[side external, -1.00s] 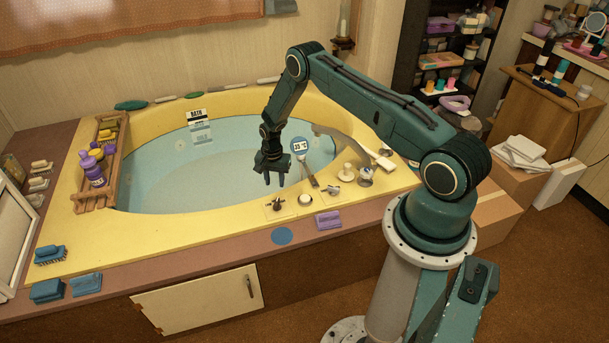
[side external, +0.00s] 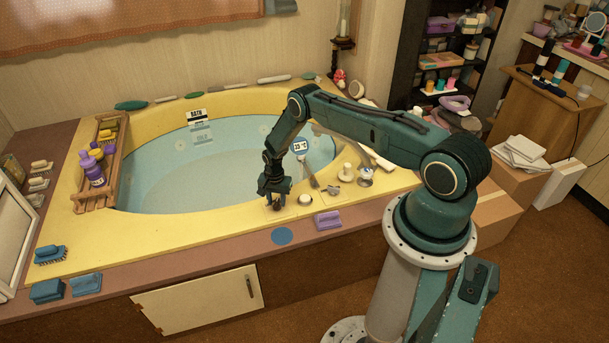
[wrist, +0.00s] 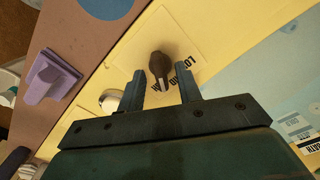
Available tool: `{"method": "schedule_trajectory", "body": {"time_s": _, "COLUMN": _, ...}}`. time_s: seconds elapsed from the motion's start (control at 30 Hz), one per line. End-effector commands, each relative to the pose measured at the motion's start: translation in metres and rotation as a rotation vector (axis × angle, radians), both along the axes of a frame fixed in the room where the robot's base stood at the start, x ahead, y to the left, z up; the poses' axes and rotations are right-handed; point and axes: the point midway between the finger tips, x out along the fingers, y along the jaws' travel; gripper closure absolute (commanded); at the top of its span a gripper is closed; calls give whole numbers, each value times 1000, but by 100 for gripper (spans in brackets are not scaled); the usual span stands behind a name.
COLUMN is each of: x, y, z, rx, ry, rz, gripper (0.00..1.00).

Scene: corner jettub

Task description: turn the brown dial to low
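The brown dial (wrist: 158,63) stands on a pale plate (wrist: 190,38) on the yellow tub rim. Its narrow pointer end faces toward my gripper in the wrist view. Black lettering on the plate reads LOW to the right of the pointer; other lettering is partly hidden by the dial and a finger. My gripper (wrist: 160,74) is open, with one finger on each side of the dial's lower part and gaps visible. In the side external view my gripper (side external: 275,197) is low at the tub's front rim and covers most of the dial.
A round white knob (side external: 305,199) is close to the right of my gripper. More fittings, including a metal lever (side external: 333,189) and a white-topped knob (side external: 347,171), stand farther right.

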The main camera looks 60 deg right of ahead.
Motion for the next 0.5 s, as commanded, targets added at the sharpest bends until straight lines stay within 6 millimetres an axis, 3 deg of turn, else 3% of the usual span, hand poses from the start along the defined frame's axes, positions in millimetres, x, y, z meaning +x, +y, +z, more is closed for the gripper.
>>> {"method": "schedule_trajectory", "body": {"time_s": 0.3, "x": 0, "y": 0, "z": -1, "rx": 0, "ry": 0, "rz": 0, "gripper": 67}}
{"method": "schedule_trajectory", "body": {"time_s": 0.47, "x": 0, "y": 0, "z": -1, "rx": 0, "ry": 0, "rz": 0, "gripper": 99}}
{"method": "schedule_trajectory", "body": {"time_s": 0.5, "x": 0, "y": 0, "z": -1, "rx": 0, "ry": 0, "rz": 0, "gripper": 100}}
